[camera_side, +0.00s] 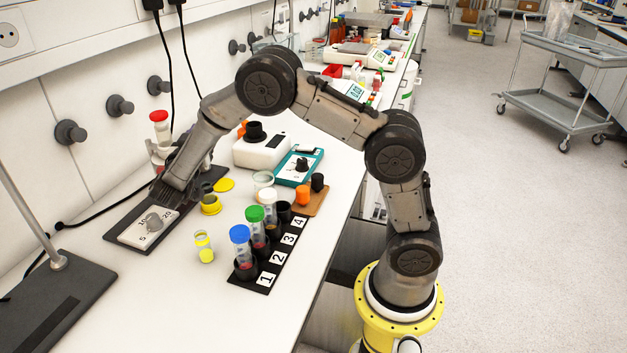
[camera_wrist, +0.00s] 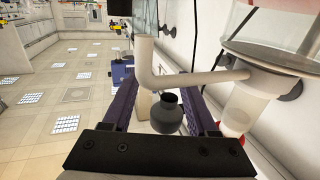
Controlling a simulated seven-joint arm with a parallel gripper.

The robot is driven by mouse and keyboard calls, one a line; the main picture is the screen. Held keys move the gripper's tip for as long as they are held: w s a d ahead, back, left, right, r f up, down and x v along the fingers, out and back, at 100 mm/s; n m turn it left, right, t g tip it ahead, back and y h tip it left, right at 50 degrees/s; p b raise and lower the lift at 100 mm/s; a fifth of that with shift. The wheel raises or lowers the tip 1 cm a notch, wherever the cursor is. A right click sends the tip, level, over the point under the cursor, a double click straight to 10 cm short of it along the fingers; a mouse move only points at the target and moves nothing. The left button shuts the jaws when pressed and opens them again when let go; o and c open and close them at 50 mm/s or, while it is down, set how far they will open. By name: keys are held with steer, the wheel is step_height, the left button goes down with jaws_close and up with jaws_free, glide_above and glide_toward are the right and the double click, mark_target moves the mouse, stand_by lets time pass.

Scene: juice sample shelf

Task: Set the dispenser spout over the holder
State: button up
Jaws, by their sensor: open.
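The dispenser (camera_side: 159,125), with a red top, stands by the wall at the left in the side view. Which item is the holder cannot be told.
A black numbered rack (camera_side: 266,262) holds tubes with blue, green and white caps. A yellow ring-like piece (camera_side: 211,206), a yellow-banded vial (camera_side: 204,247) and a teal meter (camera_side: 298,166) stand nearby. A dark stand base (camera_side: 57,310) is front left.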

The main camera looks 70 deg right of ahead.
steer(key=shift+w+d+n+t+y, duration=2.35)
steer(key=shift+w+n+t+y, duration=1.65)
steer(key=shift+n+t+y, duration=2.3)
steer(key=s+a+r+y, duration=0.1)
steer(key=s+a+r, duration=0.3)
steer(key=r, duration=0.3)
steer(key=s+a+r+n+y, duration=0.1)
steer(key=s+a+r, duration=0.3)
steer(key=r, duration=0.3)
steer(key=s+a+r+y, duration=0.1)
steer(key=s+a+r, duration=0.35)
steer(key=r, duration=0.25)
steer(key=s+a+f+g, duration=0.2)
steer(key=s+f+g, duration=0.2)
steer(key=s, duration=0.5)
steer(key=s+a+f+g+y, duration=0.1)
steer(key=s+f+g, duration=0.3)
steer(key=s+f, duration=0.4)
steer(key=s+a+f+g, duration=0.3)
steer(key=s+f, duration=0.3)
steer(key=s, duration=0.4)
steer(key=shift+n+g+y, duration=0.3)
steer(key=shift+g, duration=0.1)
